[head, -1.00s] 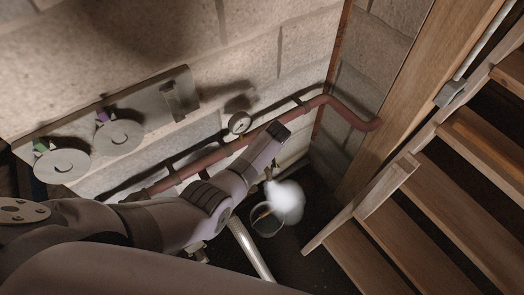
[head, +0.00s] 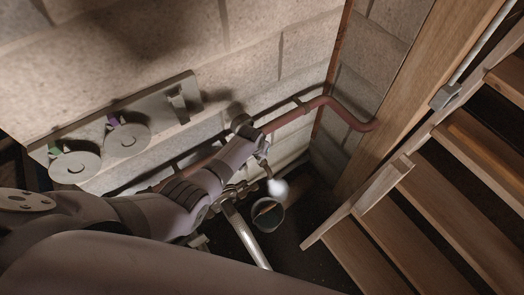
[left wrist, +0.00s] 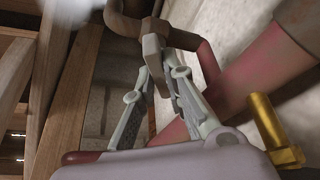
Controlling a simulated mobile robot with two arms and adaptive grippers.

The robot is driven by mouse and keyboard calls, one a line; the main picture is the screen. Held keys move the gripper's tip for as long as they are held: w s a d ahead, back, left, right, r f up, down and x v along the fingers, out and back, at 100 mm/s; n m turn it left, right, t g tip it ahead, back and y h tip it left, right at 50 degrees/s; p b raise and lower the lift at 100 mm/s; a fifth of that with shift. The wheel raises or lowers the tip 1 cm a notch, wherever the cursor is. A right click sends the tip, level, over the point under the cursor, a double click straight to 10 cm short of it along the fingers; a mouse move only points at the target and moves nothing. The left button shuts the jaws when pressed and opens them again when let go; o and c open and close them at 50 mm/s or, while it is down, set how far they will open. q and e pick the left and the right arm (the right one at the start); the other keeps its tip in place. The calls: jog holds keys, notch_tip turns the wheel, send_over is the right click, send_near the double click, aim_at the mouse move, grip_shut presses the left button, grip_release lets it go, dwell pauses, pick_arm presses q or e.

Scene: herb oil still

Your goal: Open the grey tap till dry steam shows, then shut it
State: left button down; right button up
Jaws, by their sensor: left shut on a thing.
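In the left wrist view, my left gripper (left wrist: 157,62) is shut on the grey-brown handle of the grey tap (left wrist: 153,88). A curved brown spout (left wrist: 123,24) shows above it. In the head view my left arm hides most of the tap and the fingers; a thin spout (head: 266,168) shows past the arm. A small white puff of steam (head: 278,187) hangs at its end, just above a dark bucket (head: 267,213); its pale blur also shows in the left wrist view (left wrist: 68,14). I cannot tell whether the steam is wet or dry. My right gripper is not in view.
A red pipe (head: 290,117) runs along the block wall. A metal plate with two round discs (head: 127,140) is mounted at the left. Wooden stairs (head: 400,210) fill the right. A brass fitting (left wrist: 268,122) is close to the left gripper.

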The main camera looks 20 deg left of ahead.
pick_arm(q)
jog(key=m+h+b, duration=0.1)
jog(key=m, duration=0.2)
jog(key=shift+w+a, duration=0.1)
jog(key=shift+a, duration=0.05)
jog(key=shift+m+h+b, duration=0.35)
jog(key=shift+m+h, duration=0.05)
jog(key=shift+m, duration=0.6)
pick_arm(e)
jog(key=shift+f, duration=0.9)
pick_arm(q)
jog(key=shift+g, duration=0.3)
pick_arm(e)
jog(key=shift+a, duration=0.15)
pick_arm(q)
jog(key=c, duration=1.7)
grip_release()
jog(key=shift+o, duration=0.2)
jog(key=v, duration=1.2)
